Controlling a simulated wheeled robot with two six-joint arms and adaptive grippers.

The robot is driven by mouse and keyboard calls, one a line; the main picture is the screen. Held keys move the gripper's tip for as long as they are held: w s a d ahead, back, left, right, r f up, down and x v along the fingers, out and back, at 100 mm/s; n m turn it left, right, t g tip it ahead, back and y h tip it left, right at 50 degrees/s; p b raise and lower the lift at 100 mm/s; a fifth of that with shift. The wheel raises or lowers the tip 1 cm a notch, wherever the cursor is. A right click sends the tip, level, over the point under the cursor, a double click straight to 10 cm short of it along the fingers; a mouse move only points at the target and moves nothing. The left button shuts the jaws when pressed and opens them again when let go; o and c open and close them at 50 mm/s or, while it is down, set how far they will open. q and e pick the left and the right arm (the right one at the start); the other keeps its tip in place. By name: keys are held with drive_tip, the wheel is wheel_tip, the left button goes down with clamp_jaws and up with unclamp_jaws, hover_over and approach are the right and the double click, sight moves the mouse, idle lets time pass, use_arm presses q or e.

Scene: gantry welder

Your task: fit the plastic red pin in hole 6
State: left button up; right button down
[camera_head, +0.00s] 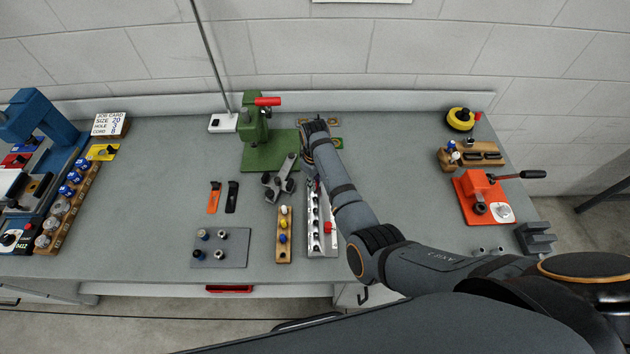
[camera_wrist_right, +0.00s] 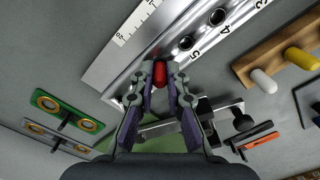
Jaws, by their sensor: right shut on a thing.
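The red pin (camera_wrist_right: 160,73) is between the fingertips of my right gripper (camera_wrist_right: 160,68), which is shut on it. The pale numbered rail (camera_wrist_right: 128,62) lies under the fingertips, with hole 5 (camera_wrist_right: 186,43) and hole 4 (camera_wrist_right: 217,17) open to view. The pin lines up with the row, one spacing past hole 5, where hole 6 is hidden. I cannot tell whether its tip is above or inside the hole. In the head view my right wrist covers the far end of the rail (camera_head: 331,246). My left gripper is not in view.
A wooden block (camera_head: 284,256) with white, yellow and blue pins stands left of the rail. A dark metal tool (camera_head: 281,180) lies close to my gripper. A green press (camera_head: 252,125) stands behind. A grey plate (camera_head: 232,259) with several pegs is at front left.

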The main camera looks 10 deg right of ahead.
drive_tip(key=shift+f, duration=0.15)
drive_tip(key=c, duration=1.3)
unclamp_jaws()
